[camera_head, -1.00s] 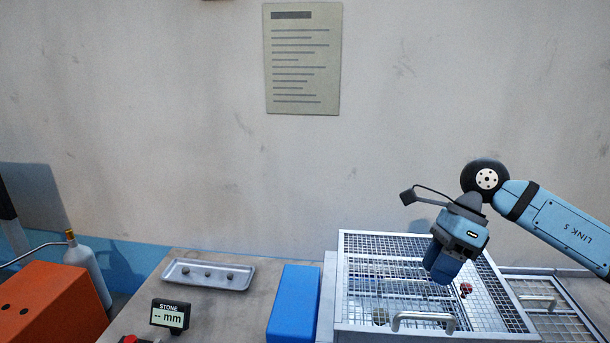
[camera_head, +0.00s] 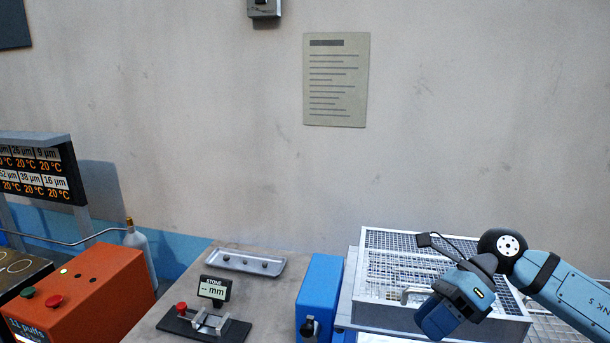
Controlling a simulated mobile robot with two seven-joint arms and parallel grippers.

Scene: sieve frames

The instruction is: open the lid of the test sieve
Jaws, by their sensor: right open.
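The test sieve is a grey metal box with a wire-mesh lid (camera_head: 396,246) on top, at the lower right of the head view. The lid appears to lie flat on the box. A grey bar handle (camera_head: 408,293) shows near the lid's front edge, partly hidden behind my right gripper. My right gripper (camera_head: 434,324) is blue, points down and to the left, and is in front of the handle in the picture. Its jaws are open, with nothing visible between them. Whether it touches the handle cannot be told. My left gripper is not in view.
A blue block-shaped unit (camera_head: 320,290) stands just left of the sieve. The bench between tray and blue unit is clear.

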